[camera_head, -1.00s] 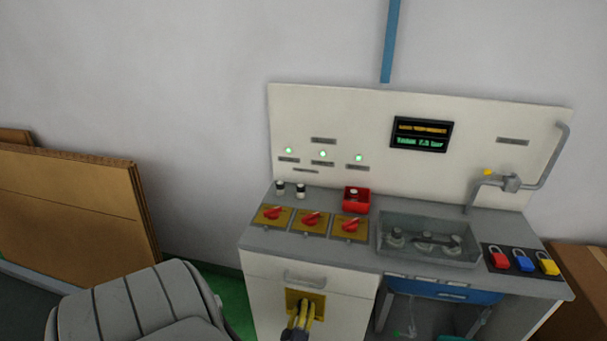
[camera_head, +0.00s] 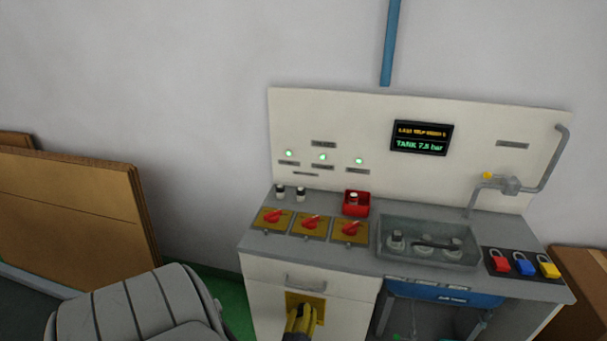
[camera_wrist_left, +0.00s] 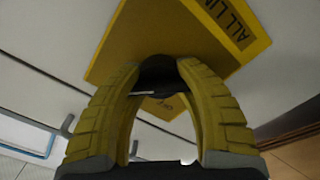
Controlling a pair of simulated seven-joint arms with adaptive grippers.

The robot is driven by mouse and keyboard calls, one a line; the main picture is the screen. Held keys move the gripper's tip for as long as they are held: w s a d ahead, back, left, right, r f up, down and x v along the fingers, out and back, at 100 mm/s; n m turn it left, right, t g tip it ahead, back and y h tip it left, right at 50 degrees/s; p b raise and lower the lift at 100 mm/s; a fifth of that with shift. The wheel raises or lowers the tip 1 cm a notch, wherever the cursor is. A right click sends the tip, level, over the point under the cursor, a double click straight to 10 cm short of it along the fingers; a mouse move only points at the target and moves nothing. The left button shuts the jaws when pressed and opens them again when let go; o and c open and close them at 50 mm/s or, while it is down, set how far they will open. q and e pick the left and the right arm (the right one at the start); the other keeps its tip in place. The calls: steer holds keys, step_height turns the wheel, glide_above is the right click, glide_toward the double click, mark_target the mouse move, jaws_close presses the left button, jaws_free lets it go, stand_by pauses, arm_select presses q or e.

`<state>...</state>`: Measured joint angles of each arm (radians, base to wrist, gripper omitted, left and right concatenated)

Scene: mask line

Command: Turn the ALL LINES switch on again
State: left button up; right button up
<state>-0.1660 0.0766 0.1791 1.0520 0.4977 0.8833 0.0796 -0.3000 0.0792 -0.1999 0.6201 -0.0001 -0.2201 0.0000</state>
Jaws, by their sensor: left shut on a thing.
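The ALL LINES switch has a yellow plate (camera_head: 318,301) on the front of the white cabinet, below a drawer handle. In the left wrist view the plate (camera_wrist_left: 165,35) fills the top and carries the dark ALL LINES label (camera_wrist_left: 228,18). My left gripper (camera_head: 302,312) is in front of the plate. In the left wrist view its yellow ribbed fingers (camera_wrist_left: 160,78) are closed around the switch's dark handle (camera_wrist_left: 158,75). The fingers hide much of the handle, so I cannot tell its exact angle. My right gripper is not in view.
Three red rotary switches (camera_head: 311,222) on yellow plates sit on the bench top below green lamps (camera_head: 322,157). A display (camera_head: 421,138) reads TANK 7.5 bar.

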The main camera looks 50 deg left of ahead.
arm_select(q)
steer(key=shift+a, duration=0.1)
steer(key=o, duration=1.2)
steer(key=shift+s, duration=0.1)
steer(key=o, duration=0.7)
steer(key=v, duration=0.4)
steer(key=shift+d+f, duration=0.25)
steer(key=v, duration=0.7)
steer(key=shift+s+d+r, duration=0.15)
steer(key=shift+s+r, duration=0.1)
steer(key=shift+s, duration=0.05)
